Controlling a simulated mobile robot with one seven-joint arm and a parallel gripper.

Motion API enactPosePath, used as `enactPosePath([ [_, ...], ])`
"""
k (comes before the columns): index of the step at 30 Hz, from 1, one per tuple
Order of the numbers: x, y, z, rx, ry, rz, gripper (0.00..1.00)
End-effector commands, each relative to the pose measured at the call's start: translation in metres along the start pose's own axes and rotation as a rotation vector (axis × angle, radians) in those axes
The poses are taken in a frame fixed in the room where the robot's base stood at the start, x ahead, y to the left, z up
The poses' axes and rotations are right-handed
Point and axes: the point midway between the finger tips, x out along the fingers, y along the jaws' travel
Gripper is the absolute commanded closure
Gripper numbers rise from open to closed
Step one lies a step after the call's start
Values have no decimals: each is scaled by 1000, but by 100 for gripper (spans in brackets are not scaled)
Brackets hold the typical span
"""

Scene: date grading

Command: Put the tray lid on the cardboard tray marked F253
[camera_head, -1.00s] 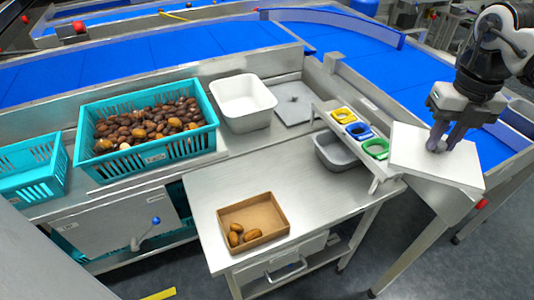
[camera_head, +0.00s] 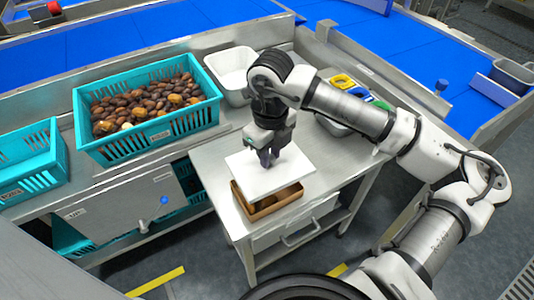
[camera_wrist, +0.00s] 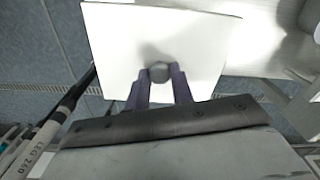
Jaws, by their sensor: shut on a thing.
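My gripper (camera_head: 268,157) is shut on the tray lid (camera_head: 292,170), a flat white square, gripping it at the middle of its top. In the wrist view the lid (camera_wrist: 205,42) has a round grey knob (camera_wrist: 159,72) between my gripper's fingers (camera_wrist: 160,88). The open cardboard tray (camera_head: 272,208) stands on the steel table below the lid. The lid hides most of the tray; the front wall and some dates (camera_head: 270,199) inside show. The lid looks a little above the tray and slightly offset toward the back. I cannot read a mark on the tray.
A teal crate (camera_head: 165,140) full of dates stands at the left, with another teal crate (camera_head: 30,165) beyond it. A white bin (camera_head: 228,72) stands behind my arm. Coloured rings (camera_head: 343,82) lie on a rack at the right. The steel table (camera_head: 212,165) is bare around the tray.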

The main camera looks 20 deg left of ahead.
Motion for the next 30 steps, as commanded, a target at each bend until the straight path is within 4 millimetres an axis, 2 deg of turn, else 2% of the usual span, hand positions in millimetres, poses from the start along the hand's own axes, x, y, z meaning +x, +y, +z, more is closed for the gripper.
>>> enactPosePath([
  [3, 4, 7, 3, -21, -4, 0, 98],
  [8, 10, 7, 3, -22, -3, 1, 98],
  [24, 60, 7, 3, -21, -3, -1, 98],
  [30, 68, 7, 3, -20, -4, 0, 98],
])
